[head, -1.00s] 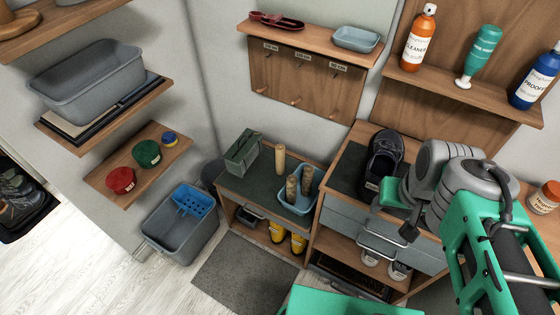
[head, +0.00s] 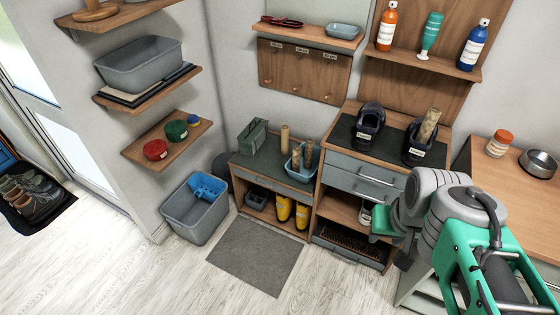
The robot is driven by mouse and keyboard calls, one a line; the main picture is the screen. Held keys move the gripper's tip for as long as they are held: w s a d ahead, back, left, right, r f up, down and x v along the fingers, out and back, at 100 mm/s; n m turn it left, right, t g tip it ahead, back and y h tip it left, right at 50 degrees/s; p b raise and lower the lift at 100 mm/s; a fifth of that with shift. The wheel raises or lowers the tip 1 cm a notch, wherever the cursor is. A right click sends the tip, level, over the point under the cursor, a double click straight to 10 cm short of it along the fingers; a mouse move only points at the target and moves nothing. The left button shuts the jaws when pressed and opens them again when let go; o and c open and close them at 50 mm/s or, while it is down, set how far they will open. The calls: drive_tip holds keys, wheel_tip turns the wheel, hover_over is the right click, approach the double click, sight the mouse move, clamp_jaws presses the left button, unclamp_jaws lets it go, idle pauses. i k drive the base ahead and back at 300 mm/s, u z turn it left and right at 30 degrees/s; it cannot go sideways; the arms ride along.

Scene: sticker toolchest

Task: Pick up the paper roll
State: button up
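A plain pale-tan upright roll (head: 285,138) stands on the dark top of the low bench, probably the paper roll. Two brown, rougher rolls stand in a small blue tray (head: 300,174) beside it: one on the left (head: 296,158) and one on the right (head: 309,153). Another similar roll (head: 429,124) sticks up, tilted, from a black shoe on the taller cabinet. My gripper end (head: 392,236) is at the lower right, in front of the cabinet and away from the bench rolls. Its fingertips are not clear, and I see nothing held.
A green box (head: 253,137) stands left of the tan roll. A grey crate (head: 194,220) and a mat (head: 256,258) lie on the floor before the bench. Shelves (head: 165,143) jut from the left wall. A wooden table (head: 508,190) is at the right.

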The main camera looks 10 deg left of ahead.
sight(285, 128)
drive_tip(key=u, duration=1)
drive_tip(key=i, duration=1.9)
drive_tip(key=z, duration=0.8)
